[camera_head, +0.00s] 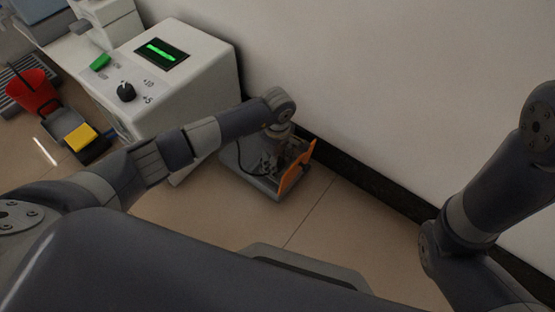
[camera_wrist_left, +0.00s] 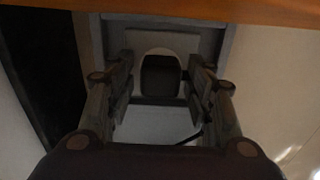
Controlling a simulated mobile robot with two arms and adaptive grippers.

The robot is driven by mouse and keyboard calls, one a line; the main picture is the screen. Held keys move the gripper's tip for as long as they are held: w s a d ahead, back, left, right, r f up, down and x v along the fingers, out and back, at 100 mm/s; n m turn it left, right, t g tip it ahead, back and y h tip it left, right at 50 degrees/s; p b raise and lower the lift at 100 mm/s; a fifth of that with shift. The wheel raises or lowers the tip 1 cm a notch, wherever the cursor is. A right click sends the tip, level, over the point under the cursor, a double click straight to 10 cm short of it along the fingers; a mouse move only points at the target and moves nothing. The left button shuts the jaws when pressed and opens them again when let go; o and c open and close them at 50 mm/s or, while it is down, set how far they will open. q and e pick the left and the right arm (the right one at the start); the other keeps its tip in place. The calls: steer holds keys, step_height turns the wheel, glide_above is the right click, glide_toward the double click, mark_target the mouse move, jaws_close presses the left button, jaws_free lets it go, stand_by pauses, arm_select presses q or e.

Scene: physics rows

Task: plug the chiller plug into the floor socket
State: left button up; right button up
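The white chiller (camera_head: 190,75) stands at the left by the wall. The floor socket's grey box (camera_head: 262,182), with a raised orange lid (camera_head: 297,166), sits on the floor right of it. My left gripper (camera_head: 278,150) points down at the box, its fingers mostly hidden in the head view. In the left wrist view the fingers (camera_wrist_left: 160,95) stand apart on both sides of a dark block, apparently the plug (camera_wrist_left: 160,75), with narrow gaps showing. The block is in front of the grey recess; whether it is seated cannot be told. My right gripper is out of view.
A thin black cord (camera_head: 243,160) curves beside the box. The wall with its dark skirting (camera_head: 372,193) is close behind the box. A red bucket (camera_head: 30,90) and a dark container with a yellow item (camera_head: 80,138) are at the far left. Floor in front of the box is clear.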

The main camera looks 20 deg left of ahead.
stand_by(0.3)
arm_select(q)
step_height(320, 180, up, 12)
stand_by(0.5)
stand_by(0.4)
